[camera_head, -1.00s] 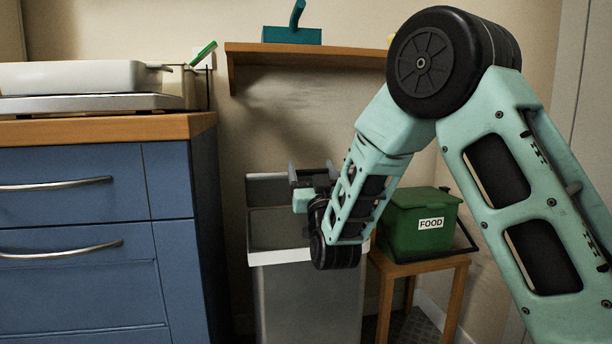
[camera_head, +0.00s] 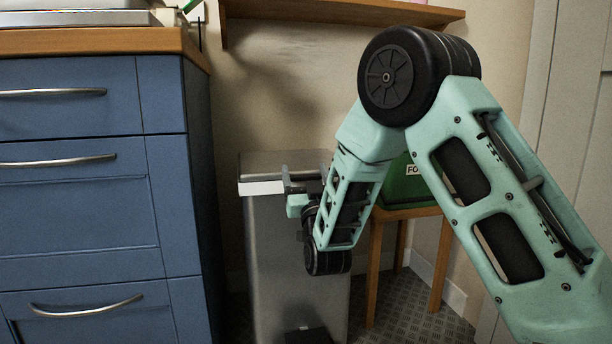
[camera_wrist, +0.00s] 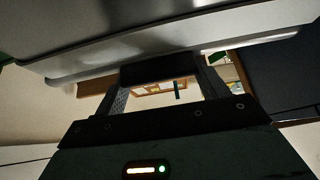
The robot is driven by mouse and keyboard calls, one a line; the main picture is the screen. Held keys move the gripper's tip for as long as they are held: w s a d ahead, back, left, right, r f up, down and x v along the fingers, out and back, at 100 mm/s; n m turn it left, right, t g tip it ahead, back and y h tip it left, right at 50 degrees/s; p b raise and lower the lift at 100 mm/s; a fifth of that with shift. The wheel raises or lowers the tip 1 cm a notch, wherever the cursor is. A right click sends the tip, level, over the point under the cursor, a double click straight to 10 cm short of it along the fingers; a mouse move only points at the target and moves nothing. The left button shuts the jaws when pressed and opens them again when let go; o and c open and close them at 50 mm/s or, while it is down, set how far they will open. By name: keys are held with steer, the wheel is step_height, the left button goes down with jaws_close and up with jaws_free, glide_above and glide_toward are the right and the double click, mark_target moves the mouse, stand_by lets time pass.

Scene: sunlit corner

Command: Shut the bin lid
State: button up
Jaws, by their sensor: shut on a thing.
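The grey bin (camera_head: 285,265) stands between the blue cabinet and a small wooden stool. Its lid (camera_head: 272,162) lies flat across the top, with a pale front edge; I cannot tell if a thin gap is left beneath it. My gripper (camera_head: 305,182) is at the lid's front edge, toward its right side, and is shut on that edge. My arm hides the right part of the lid and bin. In the wrist view the lid (camera_wrist: 110,48) spans the top of the picture, right at the fingertips (camera_wrist: 160,70).
Blue drawers (camera_head: 80,210) with bar handles stand close on the left. A green food caddy (camera_head: 398,185) on the wooden stool (camera_head: 408,212) is partly behind my arm. A wooden shelf (camera_head: 340,10) is on the wall above. A dark pedal (camera_head: 307,335) is at the bin's foot.

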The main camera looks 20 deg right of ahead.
steer(key=shift+f, duration=1.15)
steer(key=o, duration=1.4)
steer(key=shift+g, duration=0.3)
steer(key=shift+d, duration=0.15)
steer(key=shift+s, duration=0.1)
steer(key=shift+t, duration=0.4)
steer(key=shift+s+a+r+b+v, duration=0.15)
steer(key=shift+r+b+v, duration=0.1)
steer(key=shift+v, duration=2.5)
steer(key=shift+s+a+r+b+v, duration=0.1)
steer(key=shift+s+a+r+v, duration=0.15)
steer(key=shift+v, duration=2.45)
steer(key=shift+s+a+r+b+v, duration=0.1)
steer(key=shift+r+b+v, duration=0.15)
steer(key=shift+v, duration=2.5)
